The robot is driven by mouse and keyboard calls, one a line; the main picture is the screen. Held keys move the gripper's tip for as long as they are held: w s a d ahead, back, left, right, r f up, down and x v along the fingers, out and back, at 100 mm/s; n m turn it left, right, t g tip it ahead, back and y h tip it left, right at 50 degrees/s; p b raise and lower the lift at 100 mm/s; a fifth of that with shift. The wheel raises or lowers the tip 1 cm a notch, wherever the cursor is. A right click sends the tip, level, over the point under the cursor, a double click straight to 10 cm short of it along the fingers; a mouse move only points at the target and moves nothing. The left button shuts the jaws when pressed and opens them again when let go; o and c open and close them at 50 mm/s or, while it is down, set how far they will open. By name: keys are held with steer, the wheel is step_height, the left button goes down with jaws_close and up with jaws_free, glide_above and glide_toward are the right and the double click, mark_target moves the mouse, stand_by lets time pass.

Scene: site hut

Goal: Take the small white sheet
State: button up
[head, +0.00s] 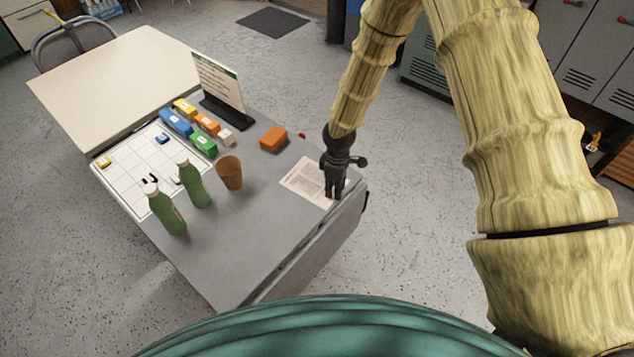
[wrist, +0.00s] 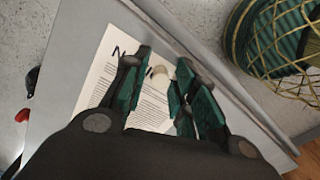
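The small white sheet (head: 306,180) lies flat on the grey table near its right edge, with lines of print on it. In the wrist view the sheet (wrist: 101,68) shows a large black mark at its top, and my fingers cover part of it. My gripper (head: 334,196) points down over the right part of the sheet. In the wrist view my gripper (wrist: 164,60) is open, its two fingers apart with the sheet and a small pale round spot showing between them. Whether the fingertips touch the sheet I cannot tell.
An orange block (head: 273,139) and a brown cup (head: 230,173) stand left of the sheet. Two green bottles (head: 166,212) (head: 194,184), coloured boxes (head: 176,122), a white grid board (head: 128,178) and an upright sign (head: 219,83) are farther left. The near table top is clear.

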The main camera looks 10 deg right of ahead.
jaws_close()
steer(key=shift+r, duration=0.15)
